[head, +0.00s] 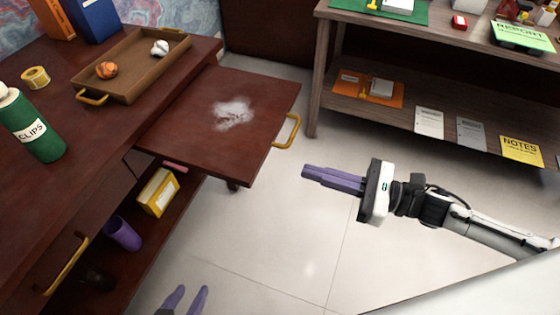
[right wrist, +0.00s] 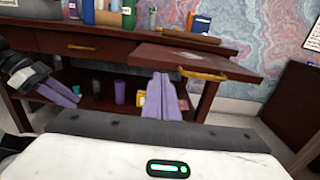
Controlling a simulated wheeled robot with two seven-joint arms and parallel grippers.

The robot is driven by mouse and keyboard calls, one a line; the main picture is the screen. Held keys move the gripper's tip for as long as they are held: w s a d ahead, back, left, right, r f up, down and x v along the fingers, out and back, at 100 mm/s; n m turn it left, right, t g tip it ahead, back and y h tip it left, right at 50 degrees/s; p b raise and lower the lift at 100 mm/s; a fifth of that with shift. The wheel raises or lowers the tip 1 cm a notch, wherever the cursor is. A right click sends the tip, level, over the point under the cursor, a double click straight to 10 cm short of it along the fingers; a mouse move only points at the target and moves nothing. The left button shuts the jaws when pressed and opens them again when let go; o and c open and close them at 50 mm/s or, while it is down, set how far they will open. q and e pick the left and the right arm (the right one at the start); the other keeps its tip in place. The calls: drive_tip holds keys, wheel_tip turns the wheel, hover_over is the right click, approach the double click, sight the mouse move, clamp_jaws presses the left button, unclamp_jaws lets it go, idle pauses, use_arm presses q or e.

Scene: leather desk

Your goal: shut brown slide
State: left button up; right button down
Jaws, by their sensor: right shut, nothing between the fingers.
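The brown slide (head: 215,125) is a flat dark red-brown board pulled out from the desk, with a whitish patch on top and a yellow handle (head: 287,131) on its outer edge. It also shows in the right wrist view (right wrist: 190,61). My right gripper (head: 304,172) is shut and empty, in the air to the right of and nearer than the handle, apart from it. Its fingers show in the right wrist view (right wrist: 161,76). My left gripper (head: 188,291) is at the bottom edge of the head view, its two fingers apart and nothing seen between them; its wrist is cut off.
The desk (head: 85,145) holds a brown tray (head: 125,90) with two balls, a green clips bottle (head: 38,138) and tape (head: 35,77). Below are a yellow box (head: 158,192) and purple cup (head: 122,235). A shelf unit (head: 325,75) stands at right; floor between is clear.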

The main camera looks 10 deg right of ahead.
sight(264, 158)
drive_tip(key=x, duration=0.8)
drive_tip(key=shift+w+a, duration=0.1)
